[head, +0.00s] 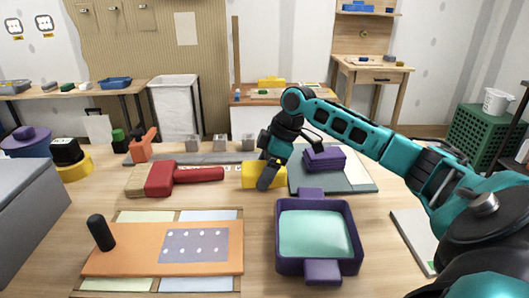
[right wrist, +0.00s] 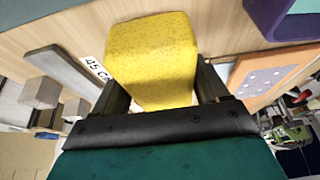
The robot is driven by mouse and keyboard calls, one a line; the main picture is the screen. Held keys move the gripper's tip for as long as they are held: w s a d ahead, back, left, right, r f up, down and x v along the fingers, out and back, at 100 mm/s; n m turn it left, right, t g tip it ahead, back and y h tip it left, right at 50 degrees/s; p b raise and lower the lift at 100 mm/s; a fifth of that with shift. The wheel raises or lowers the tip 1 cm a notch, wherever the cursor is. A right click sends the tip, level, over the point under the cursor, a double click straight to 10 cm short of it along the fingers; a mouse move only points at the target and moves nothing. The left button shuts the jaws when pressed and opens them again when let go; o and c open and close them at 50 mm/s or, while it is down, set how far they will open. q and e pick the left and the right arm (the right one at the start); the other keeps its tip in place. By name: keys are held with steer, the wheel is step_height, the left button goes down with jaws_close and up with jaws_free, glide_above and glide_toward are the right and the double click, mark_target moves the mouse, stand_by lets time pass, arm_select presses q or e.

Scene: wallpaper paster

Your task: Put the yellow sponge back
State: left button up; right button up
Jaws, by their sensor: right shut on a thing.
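The yellow sponge (head: 252,172) is at the middle of the wooden table in the head view, partly hidden by my right gripper (head: 268,172). In the right wrist view the sponge (right wrist: 152,55) sits between the two dark fingers of my right gripper (right wrist: 160,95), which is shut on it. The sponge is low at the table surface; I cannot tell whether it touches it. My left gripper does not show.
A purple tray (head: 283,265) with pale green contents stands in front of the sponge. A purple block (head: 325,158) rests on a grey-green mat (head: 355,183) to the right. A red-headed tool (head: 160,178) lies left. An orange board (head: 130,262) lies front left.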

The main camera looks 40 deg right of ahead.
steer(key=shift+f, duration=1.3)
steer(key=shift+f, duration=0.1)
steer(key=o, duration=1.1)
steer(key=shift+f, duration=0.1)
steer(key=shift+f+b, duration=0.15)
steer(key=shift+b, duration=0.4)
steer(key=shift+f+b, duration=0.1)
steer(key=shift+b, duration=0.5)
steer(key=p+v, duration=0.1)
steer(key=v, duration=0.3)
steer(key=p+v, duration=0.2)
steer(key=v, duration=0.2)
steer(key=w+p+v, duration=0.1)
steer(key=v, duration=0.3)
steer(key=shift+d, duration=0.1)
steer(key=shift+v, duration=0.85)
